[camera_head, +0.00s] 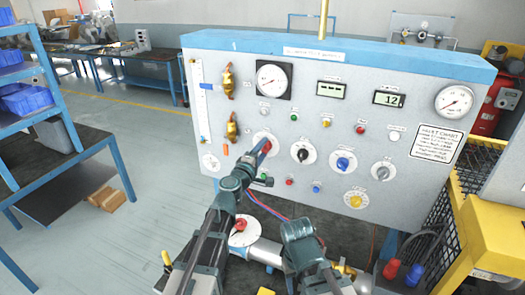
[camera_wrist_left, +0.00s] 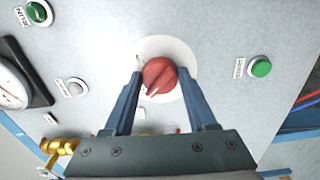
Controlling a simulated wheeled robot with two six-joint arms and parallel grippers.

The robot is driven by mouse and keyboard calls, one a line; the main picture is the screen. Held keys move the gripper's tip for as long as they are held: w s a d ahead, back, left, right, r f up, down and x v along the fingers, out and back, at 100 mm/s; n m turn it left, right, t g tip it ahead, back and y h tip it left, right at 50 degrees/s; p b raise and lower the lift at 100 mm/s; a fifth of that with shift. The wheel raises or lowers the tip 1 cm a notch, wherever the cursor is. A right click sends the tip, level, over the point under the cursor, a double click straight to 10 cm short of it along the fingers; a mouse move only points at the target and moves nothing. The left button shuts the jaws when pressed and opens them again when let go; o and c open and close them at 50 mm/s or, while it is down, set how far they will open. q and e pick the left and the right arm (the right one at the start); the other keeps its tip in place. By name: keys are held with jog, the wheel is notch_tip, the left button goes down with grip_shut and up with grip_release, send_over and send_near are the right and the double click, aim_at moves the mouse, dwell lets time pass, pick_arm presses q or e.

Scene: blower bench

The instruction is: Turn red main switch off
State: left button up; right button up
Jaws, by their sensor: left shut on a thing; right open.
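The red main switch (camera_head: 266,143) is a round knob on a white disc, left of centre on the grey control panel (camera_head: 230,100). It shows closer in the left wrist view (camera_wrist_left: 160,74), with a pale pointer line running diagonally across it. My left gripper (camera_head: 261,152) reaches up to the panel and is shut on the red knob. In the left wrist view its two blue fingers (camera_wrist_left: 160,88) lie on either side of the knob. The gripper partly hides the knob in the head view. My right gripper (camera_head: 298,228) is open, low in front of the panel, apart from it.
Black (camera_head: 303,152), blue (camera_head: 343,162) and grey knobs stand right of the switch. A green button (camera_wrist_left: 261,68) is near my left gripper. Below are a red-handled valve (camera_head: 241,225) and pipe. A yellow machine (camera_head: 490,225) stands right; a blue shelf (camera_head: 55,100) stands left.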

pick_arm(q)
jog(key=shift+n, duration=0.3)
jog(key=shift+s, duration=0.1)
jog(key=o, duration=1.4)
jog(key=shift+c, duration=0.2)
